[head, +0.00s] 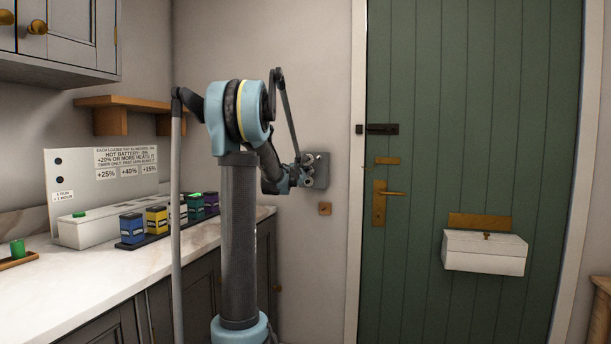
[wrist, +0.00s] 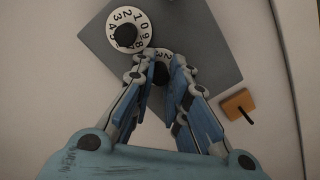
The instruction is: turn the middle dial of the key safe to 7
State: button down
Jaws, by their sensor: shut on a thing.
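The key safe (head: 321,168) is a grey box on the wall left of the green door. In the wrist view its grey face (wrist: 205,30) fills the top middle. One white numbered dial (wrist: 143,22) with a black knob shows fully at the upper left. A second dial (wrist: 164,54) is mostly hidden behind my fingers; the digits 2 and 3 show at its upper edge. My gripper (wrist: 165,62) is shut on this second dial's black knob (wrist: 160,73). Any further dial is hidden by my gripper. My gripper also shows at the safe in the head view (head: 304,172).
A small orange wall block (wrist: 238,103) with a dark peg sits right of my gripper. The counter (head: 100,280) with coloured battery blocks (head: 157,220) stands left of my arm. The green door (head: 470,120) has a white box (head: 485,252) on it.

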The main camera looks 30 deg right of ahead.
jog(key=shift+a+f, duration=0.1)
jog(key=shift+a, duration=0.05)
jog(key=c, duration=1.5)
grip_release()
jog(key=shift+w, duration=0.1)
jog(key=shift+c, duration=0.2)
jog(key=v, duration=1.2)
